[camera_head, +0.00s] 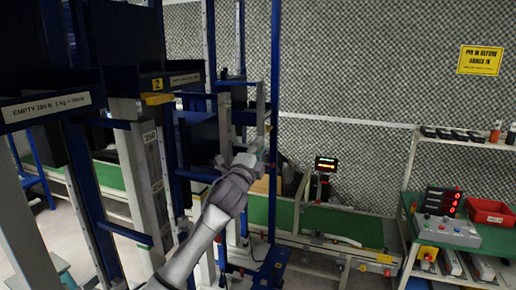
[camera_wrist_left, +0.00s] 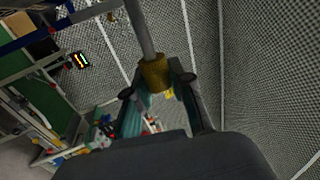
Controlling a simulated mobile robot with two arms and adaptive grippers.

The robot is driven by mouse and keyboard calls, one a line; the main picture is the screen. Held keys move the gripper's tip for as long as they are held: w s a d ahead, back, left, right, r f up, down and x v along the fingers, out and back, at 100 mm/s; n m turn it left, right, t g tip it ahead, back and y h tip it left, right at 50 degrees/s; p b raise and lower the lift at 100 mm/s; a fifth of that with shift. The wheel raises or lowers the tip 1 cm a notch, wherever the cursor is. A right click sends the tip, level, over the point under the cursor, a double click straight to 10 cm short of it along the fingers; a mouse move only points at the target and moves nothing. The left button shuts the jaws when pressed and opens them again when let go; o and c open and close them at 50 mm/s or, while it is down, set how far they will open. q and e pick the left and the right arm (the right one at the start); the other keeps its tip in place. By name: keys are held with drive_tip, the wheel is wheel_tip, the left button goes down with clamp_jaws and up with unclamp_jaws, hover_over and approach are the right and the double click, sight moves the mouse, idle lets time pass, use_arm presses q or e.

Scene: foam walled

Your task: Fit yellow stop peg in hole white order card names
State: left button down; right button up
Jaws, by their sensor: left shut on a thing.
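My left gripper (camera_head: 257,151) is at the end of the grey arm, in front of a blue and grey upright frame in the head view. In the left wrist view the gripper (camera_wrist_left: 157,84) is shut on the yellow stop peg (camera_wrist_left: 153,73). The peg's yellow end is between the fingers and its grey shaft runs up out of the picture. In the head view the peg is too small to make out. Grey uprights include one post (camera_head: 144,165) marked 350. I cannot pick out the white order card or read it. My right gripper is not in view.
Blue frames with a white-labelled panel (camera_head: 55,106) fill the left. A small display (camera_head: 326,164) stands behind a low rail. A bench at right holds a red-digit console (camera_head: 443,202) and a red bin (camera_head: 489,212). A yellow sign (camera_head: 480,60) hangs on the foam wall.

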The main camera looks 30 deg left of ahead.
use_arm(q)
drive_tip(key=shift+a, duration=0.3)
idle(0.5)
